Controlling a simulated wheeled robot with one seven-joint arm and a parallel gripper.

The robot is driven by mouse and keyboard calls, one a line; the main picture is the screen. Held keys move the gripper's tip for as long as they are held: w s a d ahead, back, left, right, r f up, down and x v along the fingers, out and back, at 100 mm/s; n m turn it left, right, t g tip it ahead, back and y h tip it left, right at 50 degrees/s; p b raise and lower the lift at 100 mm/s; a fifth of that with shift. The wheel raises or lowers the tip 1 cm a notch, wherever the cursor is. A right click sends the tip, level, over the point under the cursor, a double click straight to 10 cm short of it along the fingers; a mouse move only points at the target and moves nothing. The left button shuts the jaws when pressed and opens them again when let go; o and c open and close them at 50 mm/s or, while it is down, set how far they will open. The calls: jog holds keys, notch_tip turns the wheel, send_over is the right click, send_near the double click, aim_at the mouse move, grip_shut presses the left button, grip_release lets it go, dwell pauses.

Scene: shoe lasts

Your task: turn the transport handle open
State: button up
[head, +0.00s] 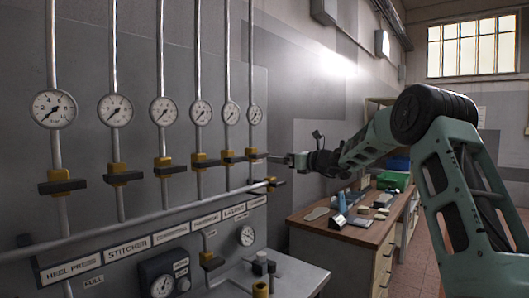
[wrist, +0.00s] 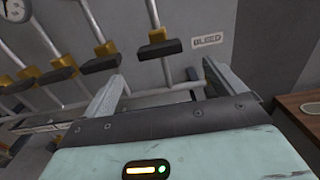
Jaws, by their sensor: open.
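A row of valves hangs on vertical pipes, each a yellow body with a dark bar handle lying crosswise to its pipe. The name plates (head: 207,219) below are too small to read surely, so I cannot tell for certain which is the transport handle; one candidate is the fourth-pipe handle (head: 202,163). My gripper (head: 274,158) is at the right end of the row, close to the last-pipe handle (head: 251,157). In the wrist view my gripper (wrist: 163,72) is open, with nothing between its fingers. A dark handle (wrist: 160,48) shows beyond the fingertips.
Round gauges (head: 164,111) sit above the valves. A "BLEED" plate (wrist: 208,40) is on the wall. A wooden-topped bench (head: 345,234) with several items stands at the right.

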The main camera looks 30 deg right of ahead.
aim_at(263, 155)
jog(key=p+x, duration=0.3)
jog(key=x, duration=0.5)
jog(key=shift+w+a, duration=0.2)
jog(key=shift+w, duration=0.15)
jog(key=shift+f, duration=0.1)
jog(key=c, duration=1)
